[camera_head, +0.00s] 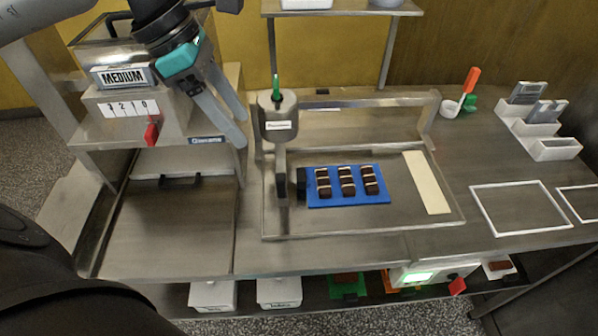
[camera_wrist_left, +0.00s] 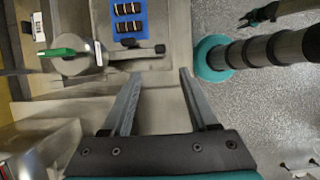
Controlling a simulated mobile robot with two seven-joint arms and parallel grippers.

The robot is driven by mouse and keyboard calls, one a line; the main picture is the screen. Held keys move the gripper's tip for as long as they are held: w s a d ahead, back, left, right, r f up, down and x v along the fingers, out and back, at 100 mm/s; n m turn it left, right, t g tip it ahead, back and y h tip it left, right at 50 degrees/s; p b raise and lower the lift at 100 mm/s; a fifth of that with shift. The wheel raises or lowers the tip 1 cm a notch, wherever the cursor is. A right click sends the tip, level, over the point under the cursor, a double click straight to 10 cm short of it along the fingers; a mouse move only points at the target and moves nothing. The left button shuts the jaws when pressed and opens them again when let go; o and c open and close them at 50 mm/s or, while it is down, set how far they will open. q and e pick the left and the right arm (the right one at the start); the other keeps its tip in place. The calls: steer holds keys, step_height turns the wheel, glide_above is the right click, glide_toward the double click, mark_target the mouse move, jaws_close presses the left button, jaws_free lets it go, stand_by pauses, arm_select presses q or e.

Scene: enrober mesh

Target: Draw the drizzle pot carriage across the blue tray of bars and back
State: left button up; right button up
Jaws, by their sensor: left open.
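The drizzle pot (camera_head: 278,128), a grey cylinder with a green handle (camera_head: 275,88), stands at the left end of the frame. Its carriage arm (camera_head: 281,165) reaches forward, with a black block at its front end. The blue tray (camera_head: 347,203) lies just right of the arm, holding several dark bars with pale stripes. The pot (camera_wrist_left: 72,66) and tray (camera_wrist_left: 127,44) also show in the left wrist view. My left gripper (camera_head: 242,126) is open and empty, left of the pot and apart from it. My right gripper (camera_wrist_left: 262,14) appears small and dark; its jaws are unclear.
A machine labelled MEDIUM (camera_head: 123,77) with a red lever stands on the left, near my left gripper. A metal rail frame (camera_head: 350,233) surrounds the tray, with a cream strip (camera_head: 427,182) at right. Free bench lies right of the frame.

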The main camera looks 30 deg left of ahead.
mark_target(280, 177)
arm_select(q)
steer(key=p+x, duration=0.1)
steer(key=x, duration=1.4)
steer(key=shift+f, duration=0.1)
arm_select(e)
steer(key=shift+a+r, duration=0.2)
steer(key=shift+r, duration=0.55)
arm_select(q)
steer(key=shift+c, duration=0.2)
jaws_close()
